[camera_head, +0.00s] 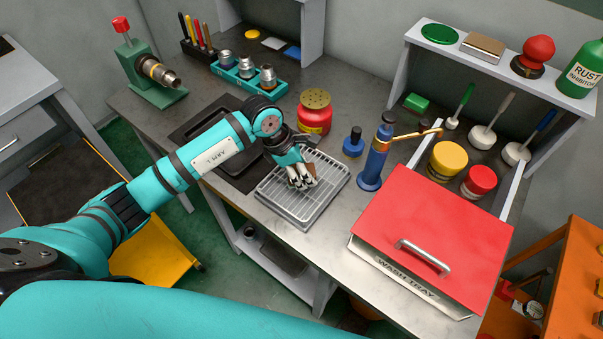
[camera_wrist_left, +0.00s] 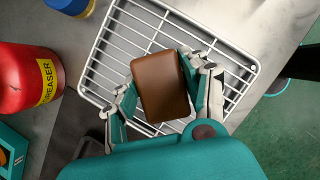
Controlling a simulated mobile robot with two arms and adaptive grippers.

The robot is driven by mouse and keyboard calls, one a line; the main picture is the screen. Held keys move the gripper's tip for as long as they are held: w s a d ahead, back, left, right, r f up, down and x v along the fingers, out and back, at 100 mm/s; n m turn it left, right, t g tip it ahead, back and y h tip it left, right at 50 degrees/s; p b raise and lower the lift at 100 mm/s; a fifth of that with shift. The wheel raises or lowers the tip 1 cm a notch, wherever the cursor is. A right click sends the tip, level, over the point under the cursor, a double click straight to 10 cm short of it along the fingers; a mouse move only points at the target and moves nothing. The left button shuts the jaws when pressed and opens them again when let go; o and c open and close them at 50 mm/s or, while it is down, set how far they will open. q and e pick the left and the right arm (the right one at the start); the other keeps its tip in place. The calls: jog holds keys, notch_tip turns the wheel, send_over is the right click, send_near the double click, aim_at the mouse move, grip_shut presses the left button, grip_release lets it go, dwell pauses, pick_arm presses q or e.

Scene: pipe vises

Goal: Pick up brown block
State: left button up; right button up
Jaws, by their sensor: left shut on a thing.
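The brown block (camera_wrist_left: 160,85) is a small brown block with rounded edges. In the left wrist view it sits between the fingers of my left gripper (camera_wrist_left: 165,92), which is shut on it, over the white wire rack (camera_wrist_left: 98,62). In the head view my left gripper (camera_head: 303,178) is over the wire rack (camera_head: 284,214) on the bench, and only a small brown part of the block (camera_head: 312,169) shows beside the fingers. I cannot tell whether the block touches the rack. My right gripper is not in view.
A red degreaser can (camera_head: 314,115) stands just behind the rack. A blue bottle with a brass spout (camera_head: 372,165) and a small blue container (camera_head: 353,143) stand to the right. A red-lidded wash tray (camera_head: 435,235) fills the bench's right front. A dark sink (camera_head: 195,128) lies left.

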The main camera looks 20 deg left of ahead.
aim_at(309, 169)
pick_arm(q)
jog(key=shift+r, duration=0.1)
jog(key=shift+r+b, duration=0.45)
jog(key=shift+r, duration=0.05)
notch_tip(309, 169, up, 2)
jog(key=shift+r+b, duration=0.15)
jog(key=shift+b, duration=0.5)
jog(key=s+d+b, duration=0.2)
jog(key=s, duration=0.5)
jog(key=s+d+r+b, duration=0.1)
jog(key=s+d+b, duration=0.1)
jog(key=s, duration=0.6)
jog(key=shift+s+d+r, duration=0.15)
jog(key=shift+s+r, duration=0.1)
